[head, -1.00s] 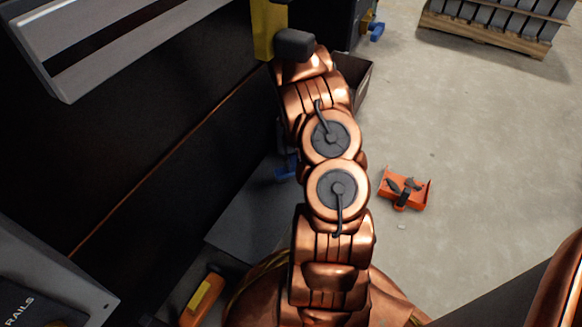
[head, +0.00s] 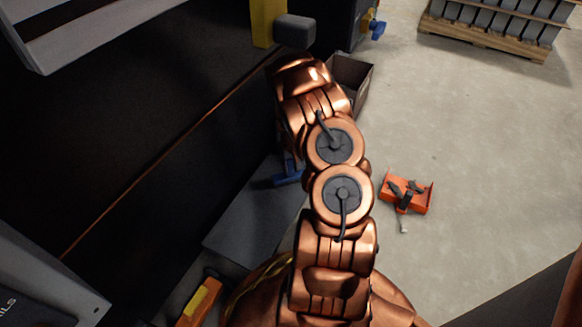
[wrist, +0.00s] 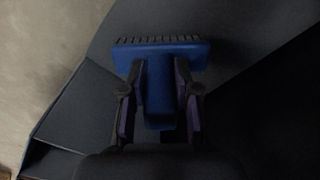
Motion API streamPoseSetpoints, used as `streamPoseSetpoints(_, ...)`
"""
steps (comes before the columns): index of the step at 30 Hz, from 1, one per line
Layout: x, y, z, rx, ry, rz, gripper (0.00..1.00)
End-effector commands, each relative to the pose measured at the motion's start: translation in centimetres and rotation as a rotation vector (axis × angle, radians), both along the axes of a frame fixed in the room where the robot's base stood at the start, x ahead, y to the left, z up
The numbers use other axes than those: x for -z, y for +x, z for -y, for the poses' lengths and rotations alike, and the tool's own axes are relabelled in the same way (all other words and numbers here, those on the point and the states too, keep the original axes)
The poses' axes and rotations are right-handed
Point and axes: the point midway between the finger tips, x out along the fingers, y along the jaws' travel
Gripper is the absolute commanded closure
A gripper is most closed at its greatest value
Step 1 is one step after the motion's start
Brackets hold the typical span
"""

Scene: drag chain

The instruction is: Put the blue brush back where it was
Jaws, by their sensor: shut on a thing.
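The blue brush (wrist: 158,72) is in my gripper (wrist: 158,92), with a finger on each side of its handle in the wrist view. Its wide head with dark bristles faces away from the gripper. In the head view part of the blue brush (head: 288,176) shows left of my arm, over a dark grey flat surface (head: 250,225). My gripper is hidden behind the arm there. I cannot tell whether the brush touches the surface. The brush's original place cannot be made out.
A dark wall or cabinet side (head: 120,130) runs along the left. An open box (head: 352,78) stands beyond my arm. An orange tray with dark tools (head: 405,195) lies on the floor at right. A loaded pallet (head: 490,38) is at the back. Concrete floor between is mostly clear.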

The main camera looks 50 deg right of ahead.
Motion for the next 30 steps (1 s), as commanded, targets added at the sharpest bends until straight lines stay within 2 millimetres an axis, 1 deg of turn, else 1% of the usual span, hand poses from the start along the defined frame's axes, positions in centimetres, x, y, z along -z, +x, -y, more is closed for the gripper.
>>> streamPoseSetpoints(1,0.1,0.0,0.0,-0.001,0.000,-0.001,0.97)
streamPoseSetpoints(2,0.1,0.0,0.0,-0.001,0.000,0.000,0.67)
streamPoseSetpoints(6,0.1,0.0,0.0,0.000,0.000,0.000,0.53)
streamPoseSetpoints(9,0.1,0.0,0.0,0.000,0.000,0.000,0.44)
streamPoseSetpoints(22,-0.1,0.0,0.0,0.000,0.000,0.000,0.44)
streamPoseSetpoints(26,-1.5,0.0,0.0,0.000,0.000,-0.001,0.44)
streamPoseSetpoints(30,-3.8,0.0,0.0,0.000,-0.001,0.000,0.44)
